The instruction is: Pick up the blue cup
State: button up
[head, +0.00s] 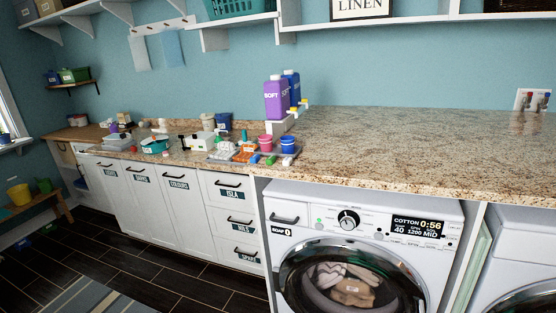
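A small blue cup (288,146) stands on a grey tray (291,160) on the lower stone counter, near its front edge and left of the washing machine. A pink cup (265,142) stands just left of it. Another blue container (223,121) stands farther back on the same counter. My gripper does not show in this view.
Purple (276,98) and blue (291,88) bottles stand behind the cups. Small white, orange and green items crowd the tray's left. The raised counter (420,140) over the washing machine (361,245) is largely clear. Dark floor (195,283) lies before the white cabinets (150,195).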

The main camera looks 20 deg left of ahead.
aim_at(288, 145)
jog(key=z, duration=0.15)
jog(key=k, duration=0.25)
jog(key=u, duration=0.75)
jog(key=i, duration=1.3)
jog(key=z, duration=0.3)
jog(key=i, duration=1.2)
jog(key=z, duration=0.75)
